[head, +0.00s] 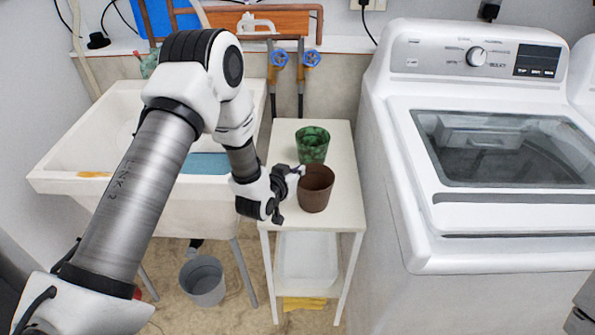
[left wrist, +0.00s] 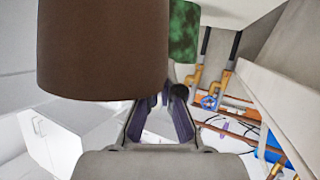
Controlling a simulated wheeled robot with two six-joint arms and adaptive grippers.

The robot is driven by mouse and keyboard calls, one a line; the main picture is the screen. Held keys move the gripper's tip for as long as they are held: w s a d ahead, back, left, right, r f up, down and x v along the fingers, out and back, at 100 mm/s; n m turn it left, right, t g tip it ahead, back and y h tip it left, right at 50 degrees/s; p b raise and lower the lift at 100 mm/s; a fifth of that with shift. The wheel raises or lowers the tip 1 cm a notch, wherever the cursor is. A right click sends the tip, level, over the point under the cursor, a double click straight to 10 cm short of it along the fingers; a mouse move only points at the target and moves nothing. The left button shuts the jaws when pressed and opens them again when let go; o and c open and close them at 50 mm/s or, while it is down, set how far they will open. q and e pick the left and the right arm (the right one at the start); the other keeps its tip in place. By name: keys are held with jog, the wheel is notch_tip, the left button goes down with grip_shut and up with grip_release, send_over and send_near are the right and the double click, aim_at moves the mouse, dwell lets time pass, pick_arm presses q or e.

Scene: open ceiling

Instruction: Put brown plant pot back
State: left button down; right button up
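The brown plant pot (head: 316,190) stands upright on the small white table (head: 343,219), near its middle. It also fills the upper left of the left wrist view (left wrist: 103,45), which looks upside down. My left gripper (head: 289,193) is at the left side of the pot, close to its rim. Its fingers show apart, also in the left wrist view (left wrist: 160,112), with nothing seen between them. I cannot tell whether a fingertip touches the pot. My right gripper is not in view.
A green plant pot (head: 313,145) stands behind the brown one. A white sink (head: 60,172) is to the left and a washing machine (head: 400,235) to the right. A grey bucket (head: 203,282) is on the floor. The table's front part is clear.

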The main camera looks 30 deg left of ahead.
pick_arm(q)
jog(key=c, duration=1.8)
grip_release()
jog(key=shift+f, duration=0.2)
jog(key=o, duration=0.5)
jog(key=shift+w, duration=0.1)
jog(key=shift+r, duration=0.1)
